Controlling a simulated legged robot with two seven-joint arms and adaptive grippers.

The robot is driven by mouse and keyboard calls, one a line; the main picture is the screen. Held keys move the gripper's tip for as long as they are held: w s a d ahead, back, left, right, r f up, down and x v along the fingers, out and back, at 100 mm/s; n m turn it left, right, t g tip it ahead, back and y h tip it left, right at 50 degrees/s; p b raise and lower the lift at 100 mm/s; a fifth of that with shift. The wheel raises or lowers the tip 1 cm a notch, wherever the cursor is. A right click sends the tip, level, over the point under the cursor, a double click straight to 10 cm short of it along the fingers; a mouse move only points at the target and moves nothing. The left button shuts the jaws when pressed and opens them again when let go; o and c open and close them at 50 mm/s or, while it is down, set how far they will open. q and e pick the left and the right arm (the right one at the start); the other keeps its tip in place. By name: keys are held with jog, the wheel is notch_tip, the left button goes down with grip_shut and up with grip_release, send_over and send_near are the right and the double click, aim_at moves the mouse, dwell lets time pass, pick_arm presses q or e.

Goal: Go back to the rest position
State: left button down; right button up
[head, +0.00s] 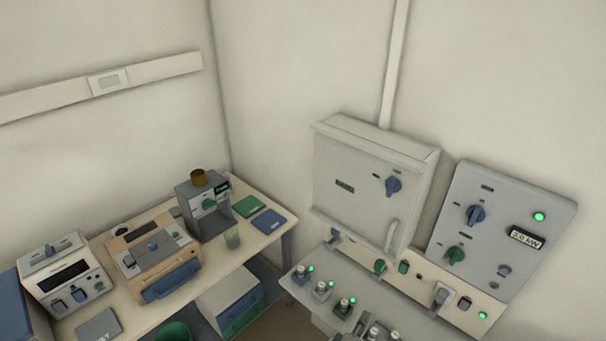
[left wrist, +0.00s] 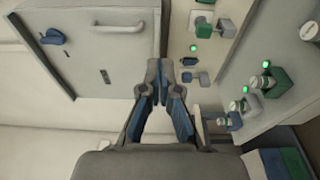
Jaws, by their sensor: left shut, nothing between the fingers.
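My left gripper (left wrist: 160,68) shows in the left wrist view with its two dark blue-lined fingers meeting at the tips. It is shut and empty. It points toward the wall units, beside the lower edge of the grey furnace cabinet (left wrist: 85,60); I cannot tell how far away it is. In the head view a small grey shape at the bottom edge, among the knobs, is too cut off to identify. The grey furnace cabinet (head: 360,205) hangs on the wall, its front closed, with a blue knob (head: 393,186) and a pale handle (head: 391,236). My right gripper is not in view.
A control panel (head: 500,215) with knobs and a display is right of the cabinet. A sloped console (head: 385,303) with several knobs and green lights juts out below.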

pick_arm(q)
jog(key=s+a+f+m+g+y+b, duration=0.15)
jog(key=s+a+f, duration=0.45)
jog(key=f, duration=0.7)
jog(key=s+a+f+m+g+y, duration=0.25)
jog(key=s+a+f, duration=0.25)
jog(key=f, duration=0.8)
jog(key=s+a+f+m+g+y+b, duration=0.1)
jog(key=s+a+f+m+g, duration=0.35)
jog(key=f, duration=0.85)
jog(key=s+a+f+m+g+y, duration=0.1)
jog(key=s+a+f, duration=0.5)
jog(key=s+a, duration=0.3)
jog(key=s+a+f+m+g+y+b, duration=0.1)
jog(key=s+a+f, duration=0.5)
jog(key=s, duration=0.6)
jog(key=s+a+f+m+g+y+b, duration=0.1)
jog(key=s+a+f+m+g+y, duration=0.1)
jog(key=s+a+f, duration=0.4)
jog(key=s+a+m+g, duration=0.1)
jog(key=s+a, duration=0.3)
jog(key=a, duration=0.1)
jog(key=shift+s+a+y, duration=0.25)
jog(key=shift+a+y, duration=0.1)
jog(key=shift+y, duration=0.05)
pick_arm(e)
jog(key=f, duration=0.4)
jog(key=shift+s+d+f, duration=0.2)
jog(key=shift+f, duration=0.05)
